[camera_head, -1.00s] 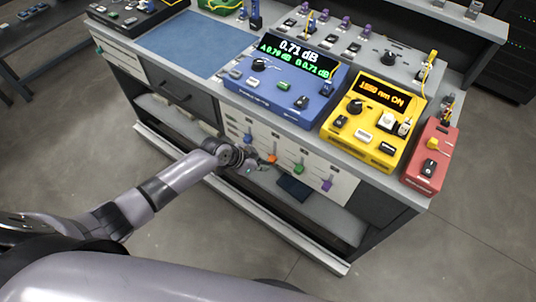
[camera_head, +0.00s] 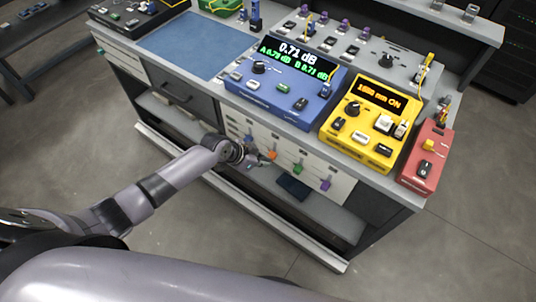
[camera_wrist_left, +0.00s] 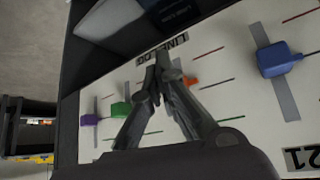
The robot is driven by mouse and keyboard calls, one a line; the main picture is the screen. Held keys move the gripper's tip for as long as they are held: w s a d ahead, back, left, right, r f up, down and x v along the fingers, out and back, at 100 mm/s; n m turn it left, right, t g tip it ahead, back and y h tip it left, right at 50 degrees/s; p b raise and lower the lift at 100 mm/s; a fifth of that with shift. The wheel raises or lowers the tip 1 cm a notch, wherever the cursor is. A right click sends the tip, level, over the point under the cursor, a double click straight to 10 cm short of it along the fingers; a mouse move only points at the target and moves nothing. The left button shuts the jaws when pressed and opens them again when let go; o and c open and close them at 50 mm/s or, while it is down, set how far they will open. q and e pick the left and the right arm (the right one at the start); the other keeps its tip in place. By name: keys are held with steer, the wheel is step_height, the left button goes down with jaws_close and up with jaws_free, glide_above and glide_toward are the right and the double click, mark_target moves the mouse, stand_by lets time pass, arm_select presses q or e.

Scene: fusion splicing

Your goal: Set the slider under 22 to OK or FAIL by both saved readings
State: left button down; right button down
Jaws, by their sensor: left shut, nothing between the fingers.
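The white slider panel (camera_head: 312,176) on the bench front carries blue, orange (camera_head: 272,155), green (camera_head: 298,168) and purple (camera_head: 326,184) sliders. My left gripper (camera_head: 264,159) is shut and empty at the orange slider's left. In the left wrist view its fingertips (camera_wrist_left: 163,52) are together near the "LINE LOG" strip, and the orange slider (camera_wrist_left: 190,80) is partly behind a finger. The blue slider (camera_wrist_left: 278,60) is by label 21 (camera_wrist_left: 308,157); label 22 is not readable. The blue meter (camera_head: 283,88) shows 0.71 dB, A about 0.79 dB, B 0.71 dB. My right gripper is not in view.
A yellow unit (camera_head: 370,124) with an orange display and a red box (camera_head: 427,158) stand to the right on the bench. A blue mat (camera_head: 197,45) lies left of the meter. A dark flat object (camera_head: 293,187) rests on the lower shelf. The floor in front is clear.

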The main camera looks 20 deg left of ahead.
mark_target(268, 150)
arm_select(q)
steer(key=shift+t, duration=0.3)
steer(key=shift+w+d+r+p, duration=0.2)
steer(key=shift+w+r+p, duration=0.1)
steer(key=shift+r, duration=0.3)
steer(key=shift+w+d+r+p, duration=0.15)
steer(key=shift+w+r+p, duration=0.1)
steer(key=shift+r, duration=0.4)
steer(key=shift+w+d+r+p, duration=0.2)
steer(key=shift+w+r, duration=0.1)
steer(key=shift+r, duration=0.3)
steer(key=shift+r+p, duration=1.1)
steer(key=shift+r, duration=0.15)
steer(key=shift+f, duration=0.15)
steer(key=s+a+f+p, duration=0.2)
steer(key=s, duration=0.4)
steer(key=shift+s+a, duration=0.25)
steer(key=shift+s, duration=0.15)
